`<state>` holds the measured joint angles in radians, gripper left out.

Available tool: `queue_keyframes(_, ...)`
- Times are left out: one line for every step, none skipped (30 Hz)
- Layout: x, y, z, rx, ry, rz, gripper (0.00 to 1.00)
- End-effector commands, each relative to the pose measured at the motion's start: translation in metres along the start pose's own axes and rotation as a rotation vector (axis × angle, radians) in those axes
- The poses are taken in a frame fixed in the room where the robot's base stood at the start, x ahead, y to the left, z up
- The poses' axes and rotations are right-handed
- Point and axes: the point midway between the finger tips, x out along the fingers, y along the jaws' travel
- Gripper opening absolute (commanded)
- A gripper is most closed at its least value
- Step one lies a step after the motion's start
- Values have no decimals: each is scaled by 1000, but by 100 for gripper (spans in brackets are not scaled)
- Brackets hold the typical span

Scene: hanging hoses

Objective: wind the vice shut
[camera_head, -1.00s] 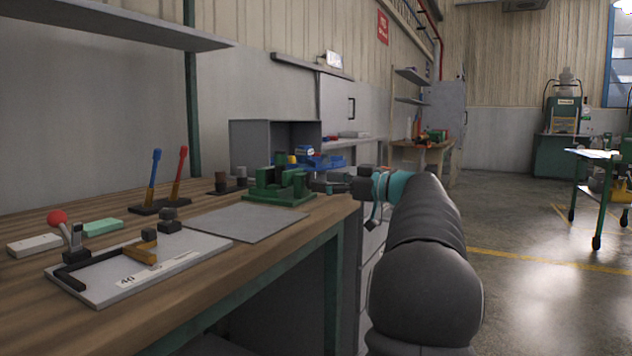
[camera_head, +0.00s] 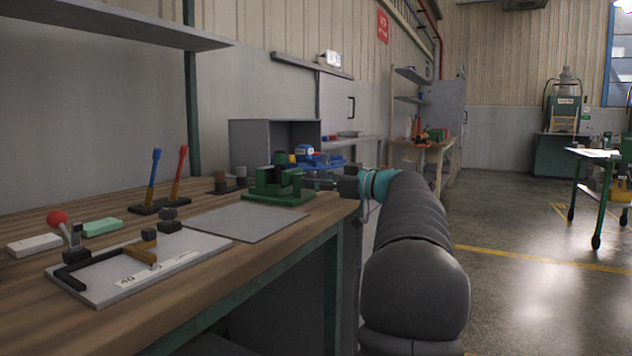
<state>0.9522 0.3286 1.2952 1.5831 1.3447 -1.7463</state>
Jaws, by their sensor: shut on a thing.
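The green vice (camera_head: 280,190) stands on the wooden workbench, near its right end. My gripper (camera_head: 323,183) is at the vice's right side, at the end of my dark arm that reaches in from the lower right. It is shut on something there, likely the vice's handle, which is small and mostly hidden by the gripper. The gap between the vice's jaws is too small in this view to judge.
A bare grey plate (camera_head: 249,223) lies in front of the vice. A white fixture board (camera_head: 110,287) with black and yellow stops lies nearer.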

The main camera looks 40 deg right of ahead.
Motion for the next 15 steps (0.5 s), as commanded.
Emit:
queue_keyframes(0, 0, 0, 3, 0, 0, 11)
queue_keyframes(0, 0, 0, 6, 0, 0, 11)
queue_keyframes(0, 0, 0, 13, 0, 0, 11)
queue_keyframes(0, 0, 0, 20, 0, 0, 11)
queue_keyframes(0, 0, 0, 28, 0, 0, 11)
queue_keyframes(0, 0, 0, 40, 0, 0, 11)
queue_keyframes(0, 0, 0, 52, 0, 0, 11)
queue_keyframes(0, 0, 0, 66, 0, 0, 11)
queue_keyframes(0, 0, 1, 87, 0, 0, 11)
queue_keyframes(0, 0, 1, 104, 0, 0, 11)
queue_keyframes(0, 0, 1, 124, 0, 0, 11)
queue_keyframes(0, 0, 1, 152, 0, 0, 11)
queue_keyframes(0, 0, 1, 174, 0, 0, 11)
queue_keyframes(0, 0, 1, 198, 0, 0, 11)
queue_keyframes(0, 0, 1, 232, 0, 0, 11)
